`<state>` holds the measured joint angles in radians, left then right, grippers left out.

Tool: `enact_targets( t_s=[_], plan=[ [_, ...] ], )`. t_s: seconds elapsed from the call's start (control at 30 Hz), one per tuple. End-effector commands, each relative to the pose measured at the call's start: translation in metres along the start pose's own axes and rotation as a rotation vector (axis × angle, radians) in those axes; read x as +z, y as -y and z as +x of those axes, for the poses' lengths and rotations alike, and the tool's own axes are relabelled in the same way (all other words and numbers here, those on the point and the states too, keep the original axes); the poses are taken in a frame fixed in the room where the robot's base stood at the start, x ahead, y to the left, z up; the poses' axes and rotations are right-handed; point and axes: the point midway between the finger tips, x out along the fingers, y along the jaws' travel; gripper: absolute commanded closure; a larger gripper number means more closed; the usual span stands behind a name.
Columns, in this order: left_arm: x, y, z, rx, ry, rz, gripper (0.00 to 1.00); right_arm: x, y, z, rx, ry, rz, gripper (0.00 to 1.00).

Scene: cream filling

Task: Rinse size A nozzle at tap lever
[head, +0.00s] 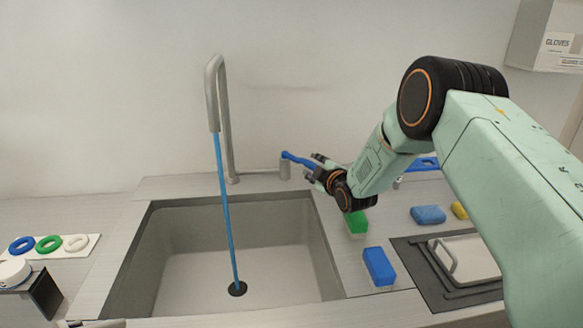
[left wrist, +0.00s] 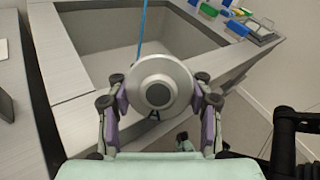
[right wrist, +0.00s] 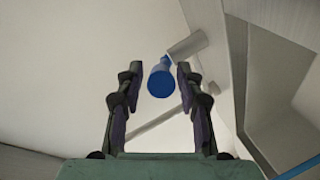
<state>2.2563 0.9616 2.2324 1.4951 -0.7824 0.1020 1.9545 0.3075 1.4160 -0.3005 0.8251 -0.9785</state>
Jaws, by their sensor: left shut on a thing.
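The silver, round nozzle (left wrist: 160,84) is between the fingers of my left gripper (left wrist: 158,103), which is shut on it near the sink's front edge. A dark letter A shows partly below it. The blue tap lever (head: 298,158) sits on a grey post right of the faucet (head: 223,110). My right gripper (head: 316,171) is at the lever's end. In the right wrist view the lever's round blue end (right wrist: 161,81) lies between the open fingers, with gaps on both sides. A blue water stream (head: 226,210) runs from the spout to the drain (head: 237,289).
The sink (head: 180,265) is otherwise empty. Coloured rings (head: 48,244) lie on a white plate at left. A glove box (head: 560,48) hangs at upper right.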

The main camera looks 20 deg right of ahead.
Motion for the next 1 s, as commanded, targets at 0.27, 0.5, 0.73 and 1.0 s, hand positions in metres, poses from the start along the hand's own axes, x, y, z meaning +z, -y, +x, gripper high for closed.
enact_targets(
  t_s=[0.27,0.5,0.73,1.0],
  plan=[
    [0.0005,0.0001,0.0001,-0.001,0.001,0.001,1.00,0.0007,0.0004,-0.0002,-0.001,0.001,0.000,0.90],
    [0.0005,0.0001,0.0000,0.000,0.001,0.001,1.00,0.0004,0.0004,-0.0003,-0.001,0.000,0.000,1.00],
    [0.0005,0.0001,0.0000,0.000,0.001,0.001,1.00,-0.0003,-0.0004,-0.0002,0.001,-0.001,-0.001,1.00],
    [0.0010,0.0002,-0.0001,0.000,0.001,0.001,1.00,-0.0016,-0.0003,-0.0005,0.006,0.006,0.001,1.00]
  ],
)
